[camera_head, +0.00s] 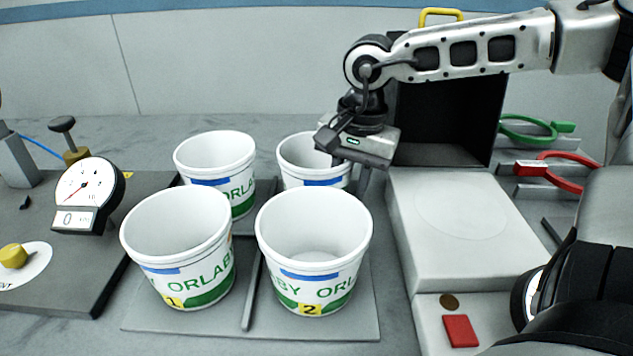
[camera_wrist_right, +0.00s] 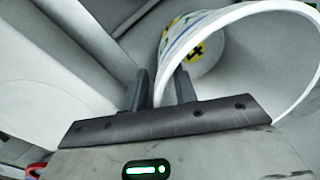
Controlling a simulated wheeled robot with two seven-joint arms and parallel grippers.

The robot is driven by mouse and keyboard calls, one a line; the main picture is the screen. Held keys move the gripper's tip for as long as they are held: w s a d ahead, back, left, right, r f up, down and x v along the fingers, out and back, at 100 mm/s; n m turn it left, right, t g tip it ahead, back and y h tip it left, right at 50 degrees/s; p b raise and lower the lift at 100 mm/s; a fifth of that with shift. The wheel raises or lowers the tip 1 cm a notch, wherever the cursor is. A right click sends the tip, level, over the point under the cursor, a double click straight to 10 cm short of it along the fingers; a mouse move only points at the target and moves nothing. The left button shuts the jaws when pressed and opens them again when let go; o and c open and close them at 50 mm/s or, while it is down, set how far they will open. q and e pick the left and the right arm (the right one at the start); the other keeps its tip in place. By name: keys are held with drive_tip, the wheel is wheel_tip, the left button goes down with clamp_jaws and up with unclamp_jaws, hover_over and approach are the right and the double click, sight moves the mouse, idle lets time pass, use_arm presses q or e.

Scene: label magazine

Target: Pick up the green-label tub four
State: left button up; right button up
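Tub four (camera_wrist_right: 193,51) is a white round tub with a yellow tag marked 4, seen in the right wrist view. In the head view it is the back right tub (camera_head: 300,160), with a blue strip; its lower part is hidden by the front tub. My right gripper (camera_head: 351,172) points down at its right rim. In the right wrist view its two fingers (camera_wrist_right: 162,88) stand apart, with the tub's rim between them; I cannot see firm contact on both sides. The tub stands upright. My left gripper is not in view.
Tub one (camera_head: 180,225), tub two (camera_head: 313,230) and an unnumbered-looking back left tub (camera_head: 215,160) stand close by on a grey divided tray (camera_head: 190,322). A white box-like scale (camera_head: 465,235) is at right. A dial gauge (camera_head: 85,190) is at left.

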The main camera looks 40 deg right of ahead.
clamp_jaws()
drive_tip(key=shift+r, duration=0.15)
